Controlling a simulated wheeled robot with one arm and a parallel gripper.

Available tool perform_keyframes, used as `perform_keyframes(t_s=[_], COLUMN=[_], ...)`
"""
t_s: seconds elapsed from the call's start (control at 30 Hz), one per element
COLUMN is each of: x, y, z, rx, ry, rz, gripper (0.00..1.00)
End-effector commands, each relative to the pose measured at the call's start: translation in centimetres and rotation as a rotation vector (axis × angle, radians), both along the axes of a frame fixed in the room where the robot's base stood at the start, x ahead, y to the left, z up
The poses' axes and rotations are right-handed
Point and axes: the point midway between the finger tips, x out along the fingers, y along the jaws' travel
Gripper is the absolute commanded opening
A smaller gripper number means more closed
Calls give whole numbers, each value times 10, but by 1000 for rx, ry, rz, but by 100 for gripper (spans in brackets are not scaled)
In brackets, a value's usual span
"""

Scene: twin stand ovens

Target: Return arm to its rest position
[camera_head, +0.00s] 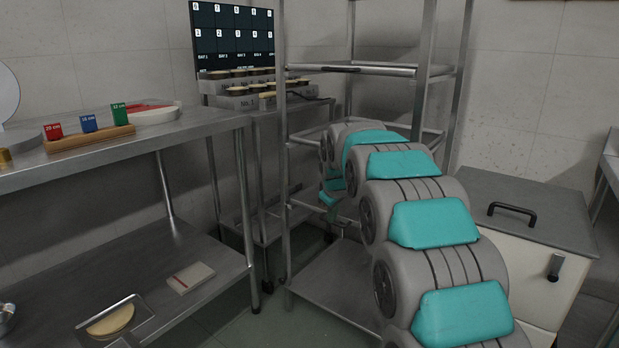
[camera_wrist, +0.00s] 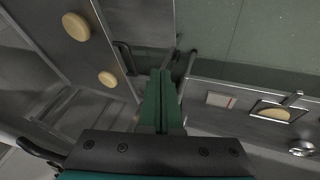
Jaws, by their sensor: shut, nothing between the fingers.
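My arm reaches away from the camera in the head view, toward the open steel rack (camera_head: 432,60). My gripper is hidden there behind my own arm links. In the wrist view my gripper (camera_wrist: 161,74) shows two green fingers pressed together, shut and empty. They point over the grey-green floor (camera_wrist: 240,35), between a steel surface with two pale round discs (camera_wrist: 76,26) on the left and a low steel shelf (camera_wrist: 250,75) on the right. I see nothing touching the fingertips.
A steel table (camera_head: 110,158) stands at the left; its lower shelf holds a white box (camera_head: 190,277) and a pale disc (camera_head: 110,320) in a tray. A small stand (camera_head: 262,115) with several round items is at the back. A lidded cabinet (camera_head: 530,205) stands right of my arm.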

Motion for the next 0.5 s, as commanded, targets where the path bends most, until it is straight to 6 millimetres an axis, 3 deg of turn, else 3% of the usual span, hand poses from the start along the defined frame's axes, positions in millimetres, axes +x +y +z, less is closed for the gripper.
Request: perform_keyframes(t_s=[0.5], x=[-224], y=[-50], z=[-11], rx=[89], ry=[277], rz=[-304], gripper=[0])
